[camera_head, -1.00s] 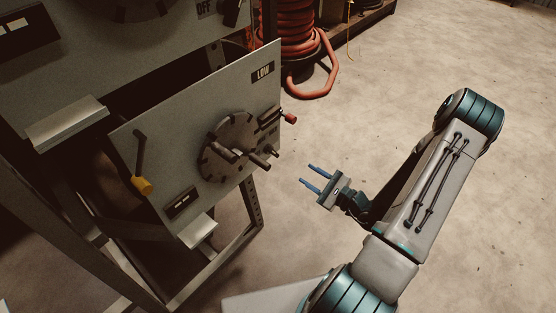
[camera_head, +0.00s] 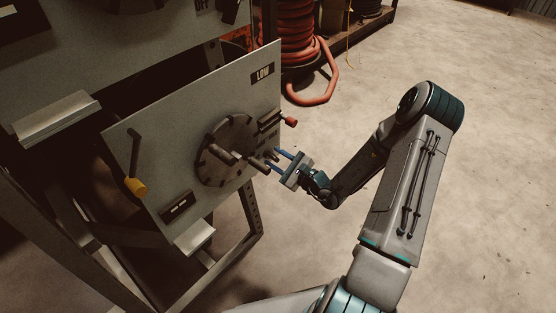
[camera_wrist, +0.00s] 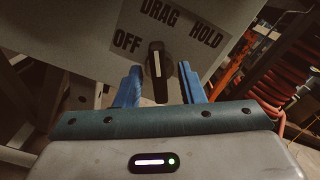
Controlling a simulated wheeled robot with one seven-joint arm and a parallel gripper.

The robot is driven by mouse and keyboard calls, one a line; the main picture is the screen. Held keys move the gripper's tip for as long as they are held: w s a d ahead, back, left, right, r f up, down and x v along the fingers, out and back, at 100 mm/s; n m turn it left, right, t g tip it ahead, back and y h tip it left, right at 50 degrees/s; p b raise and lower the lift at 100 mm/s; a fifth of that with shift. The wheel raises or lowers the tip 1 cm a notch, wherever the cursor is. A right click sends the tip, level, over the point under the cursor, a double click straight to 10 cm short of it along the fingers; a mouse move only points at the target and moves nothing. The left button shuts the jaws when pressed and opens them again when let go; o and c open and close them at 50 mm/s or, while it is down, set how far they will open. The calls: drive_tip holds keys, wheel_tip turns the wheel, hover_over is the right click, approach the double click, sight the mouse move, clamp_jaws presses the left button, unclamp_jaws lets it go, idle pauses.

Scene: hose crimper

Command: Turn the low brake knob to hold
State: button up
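The brake knob (camera_wrist: 158,72) is black with a white pointer stripe and shows in the wrist view. Its stripe points up toward the DRAG label (camera_wrist: 166,12), with the OFF label (camera_wrist: 127,42) to the left and the HOLD label (camera_wrist: 206,40) to the right. My gripper (camera_head: 272,157) is open at the lower right of the panel marked LOW (camera_head: 262,74). In the wrist view its two blue fingers (camera_wrist: 161,84) stand apart on either side of the knob, with gaps showing. I cannot pick out the knob clearly in the head view.
A round dial with dark handles (camera_head: 228,150) sits left of my gripper. A red-tipped lever (camera_head: 289,122) sticks out above it. A yellow-ended lever (camera_head: 135,186) hangs at the panel's left. A red hose reel (camera_head: 297,40) stands behind. The floor to the right is clear.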

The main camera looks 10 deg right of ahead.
drive_tip(key=c, duration=0.6)
drive_tip(key=shift+r+p, duration=0.1)
drive_tip(key=shift+p, duration=0.25)
drive_tip(key=shift+r+m+p, duration=0.1)
drive_tip(key=shift+m+p, duration=1)
drive_tip(key=m+p, duration=0.3)
drive_tip(key=shift+m+p, duration=0.3)
drive_tip(key=shift+p, duration=0.05)
drive_tip(key=m+p, duration=0.2)
drive_tip(key=m, duration=0.1)
drive_tip(key=shift+d+p, duration=0.1)
drive_tip(key=shift+p, duration=0.3)
drive_tip(key=shift+m+p, duration=0.85)
drive_tip(key=shift+m, duration=0.75)
drive_tip(key=shift+f, duration=0.2)
